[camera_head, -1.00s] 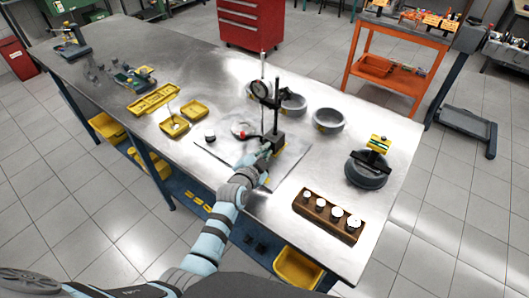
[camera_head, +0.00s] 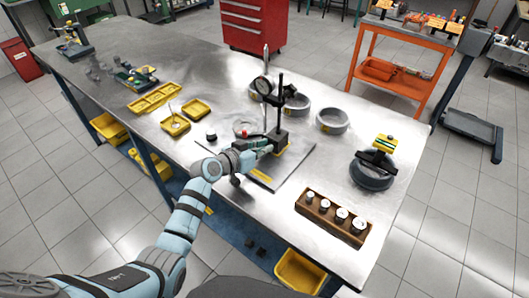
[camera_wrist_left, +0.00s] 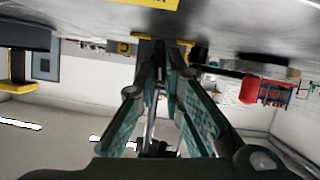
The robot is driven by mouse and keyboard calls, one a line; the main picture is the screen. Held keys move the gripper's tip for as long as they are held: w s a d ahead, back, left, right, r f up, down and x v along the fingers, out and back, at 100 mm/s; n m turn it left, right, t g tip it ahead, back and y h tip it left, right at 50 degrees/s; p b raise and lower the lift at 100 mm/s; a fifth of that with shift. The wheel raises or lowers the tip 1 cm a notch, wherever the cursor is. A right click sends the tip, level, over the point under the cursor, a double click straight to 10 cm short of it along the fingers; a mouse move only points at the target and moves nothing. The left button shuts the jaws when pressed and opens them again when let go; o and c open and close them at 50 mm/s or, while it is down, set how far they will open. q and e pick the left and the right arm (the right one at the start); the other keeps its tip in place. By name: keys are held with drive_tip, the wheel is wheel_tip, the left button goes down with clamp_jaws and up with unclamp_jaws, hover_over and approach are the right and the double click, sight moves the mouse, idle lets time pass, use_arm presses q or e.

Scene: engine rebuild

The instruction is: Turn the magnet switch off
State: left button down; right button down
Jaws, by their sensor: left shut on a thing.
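A dial gauge stand with a dark magnetic base (camera_head: 279,138) and upright post stands on a flat grey plate (camera_head: 290,165) on the steel bench. Its round dial (camera_head: 262,86) hangs on the left of the post. My left gripper (camera_head: 264,146) reaches in from the left and its tips meet the near left side of the base. The magnet switch is hidden by the fingers. In the left wrist view the green fingers (camera_wrist_left: 160,68) close toward each other on a small dark part at the base. My right gripper is not in view.
A silver disc and a small red piece (camera_head: 244,134) lie close to my fingers on the plate. Grey rings (camera_head: 332,121) stand behind. A wooden block of pistons (camera_head: 318,209) is at the front right. Yellow trays (camera_head: 174,124) are to the left.

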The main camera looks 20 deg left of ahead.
use_arm(q)
drive_tip(key=n+b, duration=0.1)
drive_tip(key=h+b, duration=0.1)
drive_tip(key=n+b, duration=0.1)
drive_tip(key=shift+w+a+f+n, duration=0.15)
drive_tip(key=shift+a+f+n, duration=0.15)
drive_tip(key=shift+a+n+g+h+b, duration=0.2)
drive_tip(key=shift+n+g+h+b, duration=0.1)
drive_tip(key=shift+n+h+b, duration=1.05)
drive_tip(key=shift+y, duration=0.25)
drive_tip(key=c, duration=1.7)
unclamp_jaws()
